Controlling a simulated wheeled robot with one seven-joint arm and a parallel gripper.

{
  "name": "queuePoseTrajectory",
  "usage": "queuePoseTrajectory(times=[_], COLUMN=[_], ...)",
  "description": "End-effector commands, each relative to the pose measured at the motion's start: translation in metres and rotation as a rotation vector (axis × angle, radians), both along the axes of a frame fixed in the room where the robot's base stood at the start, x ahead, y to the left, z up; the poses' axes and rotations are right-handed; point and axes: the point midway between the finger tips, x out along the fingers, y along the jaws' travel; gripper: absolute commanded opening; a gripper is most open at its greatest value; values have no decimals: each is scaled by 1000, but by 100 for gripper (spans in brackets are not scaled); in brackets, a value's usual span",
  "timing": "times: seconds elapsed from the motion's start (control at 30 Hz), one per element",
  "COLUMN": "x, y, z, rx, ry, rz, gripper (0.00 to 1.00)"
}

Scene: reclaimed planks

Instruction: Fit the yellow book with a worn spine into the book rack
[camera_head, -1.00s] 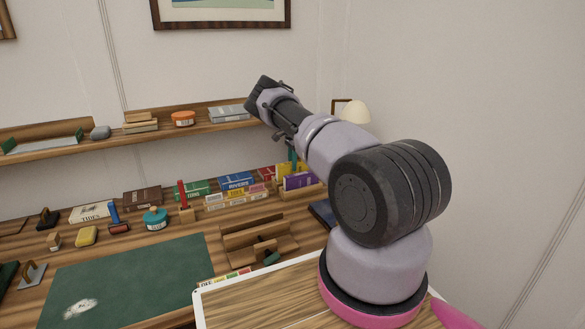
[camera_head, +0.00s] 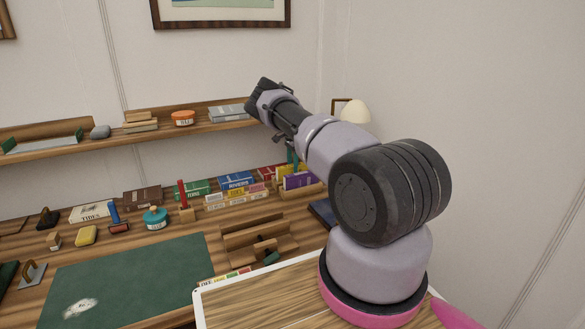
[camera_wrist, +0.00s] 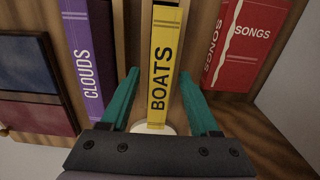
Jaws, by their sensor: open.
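In the wrist view a yellow book (camera_wrist: 166,60), lettered BOATS, stands upright between the teal fingers of my gripper (camera_wrist: 159,74). The fingers are open, one on each side of its spine; I cannot tell whether they touch it. No clear wear shows on the visible spine. In the head view the yellow book (camera_head: 282,172) is at the right of the back row, with a teal finger (camera_head: 292,156) partly visible above it. A wooden rack (camera_head: 258,240) with a slotted front stands on the desk, which I take as the book rack.
A purple CLOUDS book (camera_wrist: 88,55) is left of the yellow one; a red SONGS book (camera_wrist: 235,45) with a jagged pale line is to the right. Several books, a red upright post (camera_head: 183,194) and a teal tin (camera_head: 155,218) line the desk's back. The green mat (camera_head: 130,280) is mostly clear.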

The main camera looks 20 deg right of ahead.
Motion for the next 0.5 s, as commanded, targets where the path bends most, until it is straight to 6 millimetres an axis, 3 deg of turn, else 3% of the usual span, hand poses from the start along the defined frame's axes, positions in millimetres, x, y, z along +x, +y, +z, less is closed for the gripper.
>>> queuePoseTrajectory(times=[0.3,0.5], x=[1,1], y=[0,0], z=[68,100], rx=[1,1], ry=[-5,-2], rz=[0,0], gripper=[62,62])
